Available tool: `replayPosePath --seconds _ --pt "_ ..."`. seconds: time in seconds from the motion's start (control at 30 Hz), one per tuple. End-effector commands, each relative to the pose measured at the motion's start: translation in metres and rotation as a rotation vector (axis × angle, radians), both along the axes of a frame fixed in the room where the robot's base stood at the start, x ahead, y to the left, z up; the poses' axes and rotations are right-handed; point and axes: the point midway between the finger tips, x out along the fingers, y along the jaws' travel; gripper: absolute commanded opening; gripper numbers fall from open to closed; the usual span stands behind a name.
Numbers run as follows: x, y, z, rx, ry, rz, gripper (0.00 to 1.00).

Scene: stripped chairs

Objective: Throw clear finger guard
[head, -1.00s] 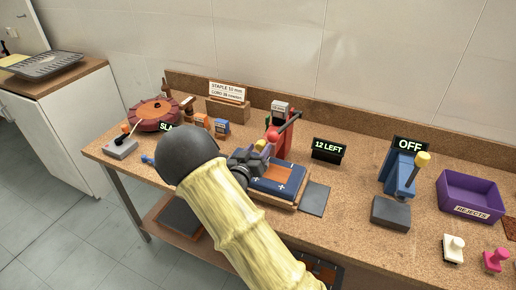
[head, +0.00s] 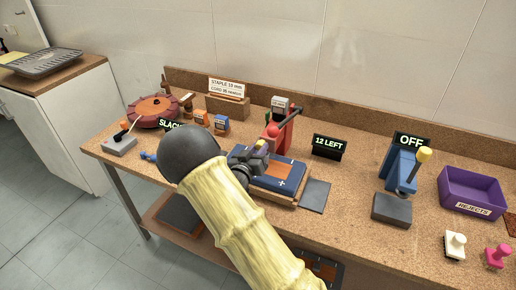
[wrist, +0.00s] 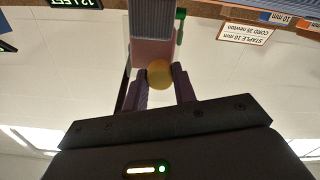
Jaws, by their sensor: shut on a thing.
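My gripper (head: 256,155) is over the blue padded block (head: 283,180), in front of the red stapling machine (head: 276,137). Its jaws are shut on a round yellow knob (wrist: 159,74), which sits between the two fingers in the wrist view. In the head view the knob (head: 262,143) is small and partly covered by the fingers. I cannot make out a clear guard panel in either view. The machine's pinkish front and grey ribbed top show beyond the knob in the wrist view. My arm hides part of the bench.
A "12 LEFT" display (head: 328,147) stands right of the machine. A blue lever unit (head: 399,174) with a yellow knob stands under an OFF sign (head: 411,141). A purple rejects bin (head: 471,190) is at the right. A red reel (head: 153,111) is at the left. A dark plate (head: 314,196) lies beside the block.

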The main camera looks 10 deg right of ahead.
Motion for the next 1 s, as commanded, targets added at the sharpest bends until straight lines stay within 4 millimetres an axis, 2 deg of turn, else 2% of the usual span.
replayPosePath --seconds 0.03,0.13,0.47,0.5,0.6,1.0 --pt "0.0 0.0 -0.012 -0.001 0.001 0.0 0.0" --pt "0.0 0.0 -0.019 0.0 0.0 0.0 0.0" --pt "-0.001 0.0 -0.022 0.002 0.006 0.0 0.0" --pt "-0.001 0.001 -0.022 0.002 0.006 0.0 0.33" --pt "-0.001 0.0 -0.022 0.002 0.006 0.0 0.5" --pt "-0.005 0.005 -0.02 0.001 0.001 0.002 0.5"
